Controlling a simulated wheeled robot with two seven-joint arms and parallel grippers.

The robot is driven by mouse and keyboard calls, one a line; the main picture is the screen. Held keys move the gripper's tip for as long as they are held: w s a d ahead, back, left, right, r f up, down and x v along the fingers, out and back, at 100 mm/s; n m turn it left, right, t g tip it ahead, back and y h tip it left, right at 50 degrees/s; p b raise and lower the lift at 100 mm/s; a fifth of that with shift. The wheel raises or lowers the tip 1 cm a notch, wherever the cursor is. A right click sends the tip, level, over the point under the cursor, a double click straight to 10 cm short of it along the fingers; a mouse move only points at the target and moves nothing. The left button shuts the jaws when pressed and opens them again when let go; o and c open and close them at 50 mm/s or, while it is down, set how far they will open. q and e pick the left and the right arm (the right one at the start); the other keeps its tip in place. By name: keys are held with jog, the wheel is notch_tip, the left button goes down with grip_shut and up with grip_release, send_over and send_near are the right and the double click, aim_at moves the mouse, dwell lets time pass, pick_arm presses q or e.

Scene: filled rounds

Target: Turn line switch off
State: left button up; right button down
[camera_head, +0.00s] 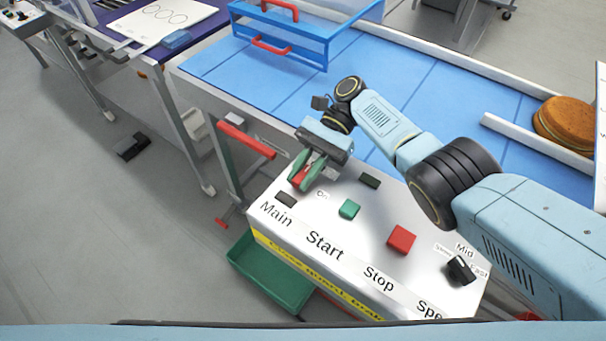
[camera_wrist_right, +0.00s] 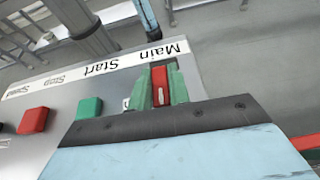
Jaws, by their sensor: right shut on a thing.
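The control panel (camera_head: 345,228) is a pale box with Main, Start, Stop and speed labels. Its red main switch (camera_head: 301,176) is at the left end, above the Main label, and also shows in the right wrist view (camera_wrist_right: 160,86). My right gripper (camera_head: 306,172) is shut on the red switch, with a green finger on each side of it; the fingers also show in the right wrist view. The switch's lower part and part of the On label (camera_head: 322,195) are partly hidden by the fingers. My left gripper is not in view.
A green start button (camera_head: 349,209), a red stop button (camera_head: 402,239) and a black speed knob (camera_head: 461,270) stand on the panel right of the switch. A blue conveyor (camera_head: 290,95) runs behind. A green bin (camera_head: 268,280) sits below the panel.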

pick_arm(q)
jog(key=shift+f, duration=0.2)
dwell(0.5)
pick_arm(e)
jog(key=c, duration=1.3)
grip_release()
